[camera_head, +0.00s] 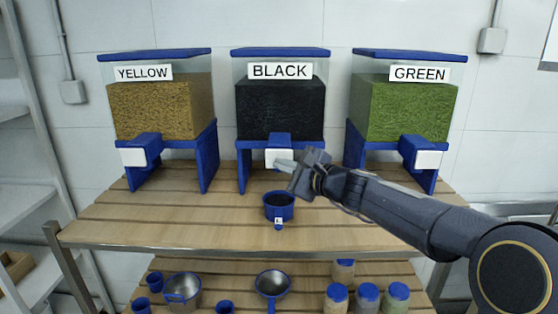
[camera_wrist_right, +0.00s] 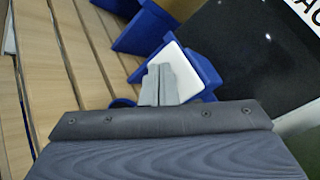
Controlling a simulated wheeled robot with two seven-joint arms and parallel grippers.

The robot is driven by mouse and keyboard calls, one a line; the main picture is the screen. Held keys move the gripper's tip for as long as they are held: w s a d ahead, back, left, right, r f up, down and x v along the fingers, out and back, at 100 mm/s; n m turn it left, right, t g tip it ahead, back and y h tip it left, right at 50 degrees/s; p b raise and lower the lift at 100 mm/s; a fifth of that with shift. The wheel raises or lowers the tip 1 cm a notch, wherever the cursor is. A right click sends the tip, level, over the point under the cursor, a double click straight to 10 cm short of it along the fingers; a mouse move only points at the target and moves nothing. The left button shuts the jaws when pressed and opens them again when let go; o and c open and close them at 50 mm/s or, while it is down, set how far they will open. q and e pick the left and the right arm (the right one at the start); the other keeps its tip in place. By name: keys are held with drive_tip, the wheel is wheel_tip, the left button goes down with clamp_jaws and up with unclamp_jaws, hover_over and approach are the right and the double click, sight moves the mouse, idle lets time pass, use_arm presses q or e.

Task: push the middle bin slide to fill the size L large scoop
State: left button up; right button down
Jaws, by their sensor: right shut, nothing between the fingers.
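The middle bin (camera_head: 281,108), labelled BLACK and filled with black material, stands on a blue stand on the wooden table. Its slide, with a white front plate (camera_head: 272,159), is at the bin's lower front. My right gripper (camera_head: 278,163) is shut and empty, its fingertips at the white plate. In the right wrist view, the shut fingers (camera_wrist_right: 158,82) overlap the white plate (camera_wrist_right: 176,68); exact contact is hard to tell. The large scoop (camera_head: 279,210), blue with an L tag, stands below the slide with dark content visible inside. My left gripper is not in view.
A YELLOW bin (camera_head: 160,108) stands left and a GREEN bin (camera_head: 405,112) right, each with its own white-fronted slide. A lower shelf holds a metal pot (camera_head: 182,288), a funnel-like bowl (camera_head: 272,284), small blue cups and blue-lidded jars (camera_head: 367,297). The table front is mostly clear.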

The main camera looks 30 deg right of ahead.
drive_tip(key=shift+w+d, duration=0.5)
drive_tip(key=shift+w, duration=0.3)
idle(0.9)
drive_tip(key=shift+s, duration=0.15)
drive_tip(key=shift+s+a+b, duration=0.4)
drive_tip(key=shift+s+a, duration=0.3)
drive_tip(key=shift+s, duration=0.35)
drive_tip(key=s+a, duration=0.1)
drive_tip(key=s, duration=0.2)
drive_tip(key=s+a+b, duration=0.1)
drive_tip(key=shift+s+a, duration=0.15)
drive_tip(key=shift+a, duration=0.2)
idle(0.5)
